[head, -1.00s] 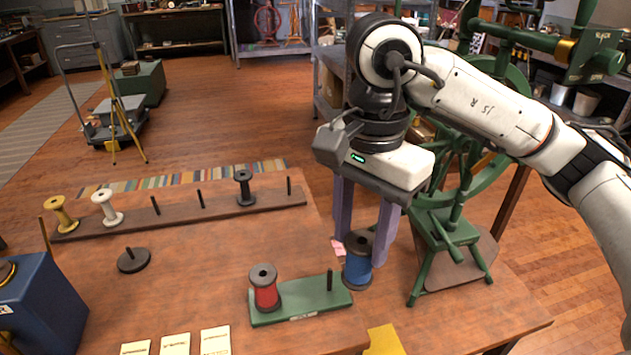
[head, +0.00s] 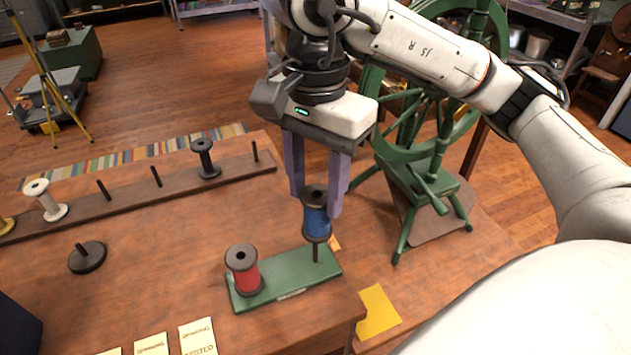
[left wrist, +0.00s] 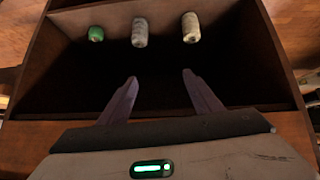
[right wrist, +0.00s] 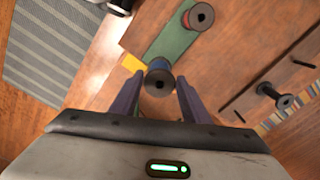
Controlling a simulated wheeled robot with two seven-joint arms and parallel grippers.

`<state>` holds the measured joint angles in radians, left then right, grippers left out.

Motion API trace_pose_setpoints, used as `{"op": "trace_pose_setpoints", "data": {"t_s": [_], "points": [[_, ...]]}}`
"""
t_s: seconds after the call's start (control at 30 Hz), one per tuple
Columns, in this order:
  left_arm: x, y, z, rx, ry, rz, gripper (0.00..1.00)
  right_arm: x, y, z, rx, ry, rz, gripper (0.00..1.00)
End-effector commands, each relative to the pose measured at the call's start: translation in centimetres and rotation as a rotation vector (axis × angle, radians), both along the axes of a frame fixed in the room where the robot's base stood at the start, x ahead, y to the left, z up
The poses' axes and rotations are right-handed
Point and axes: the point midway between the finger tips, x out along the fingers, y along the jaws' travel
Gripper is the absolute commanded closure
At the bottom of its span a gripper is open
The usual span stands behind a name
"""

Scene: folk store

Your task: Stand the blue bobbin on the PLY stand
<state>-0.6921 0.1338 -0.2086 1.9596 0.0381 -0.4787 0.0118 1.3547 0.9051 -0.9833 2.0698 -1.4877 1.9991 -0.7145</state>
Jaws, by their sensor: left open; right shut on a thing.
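The blue bobbin (head: 317,222) is upright between the fingers of my right gripper (head: 318,205), which is shut on it. It is above the free peg of the green PLY stand (head: 275,283); the peg shows below it, and I cannot tell whether its tip is inside the bobbin. The red bobbin (head: 245,272) stands on the stand's left end. The right wrist view shows the blue bobbin (right wrist: 158,80) between the fingertips and the stand (right wrist: 168,48) beyond. My left gripper (left wrist: 160,85) is open and empty, facing a dark wooden compartment; it is not in the head view.
A long peg rack (head: 130,190) behind holds a black bobbin (head: 206,160) and a white bobbin (head: 45,200). A round single-peg base (head: 87,257) is at left. Paper cards (head: 198,337) lie in front. A green spinning wheel (head: 425,185) stands at right.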

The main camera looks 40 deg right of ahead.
Motion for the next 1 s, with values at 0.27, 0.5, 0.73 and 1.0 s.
{"op": "trace_pose_setpoints", "data": {"t_s": [0.27, 0.5, 0.73, 1.0], "points": [[0.77, -0.03, 0.39, -0.001, -0.015, 0.002, 0.41, 0.00, 0.03, -0.01, 0.000, 0.000, 0.001, 0.69], [0.81, 0.04, -0.15, -0.001, -0.016, 0.005, 0.41, -0.05, 0.34, -0.35, 0.000, -0.001, 0.002, 0.69], [0.64, 0.10, -0.21, -0.001, -0.013, 0.006, 0.41, -0.06, 0.37, -0.28, 0.000, -0.001, 0.001, 0.69], [0.32, 0.14, -0.56, 0.000, -0.006, 0.007, 0.41, -0.08, 0.34, -0.28, 0.000, -0.001, 0.000, 0.69]]}}
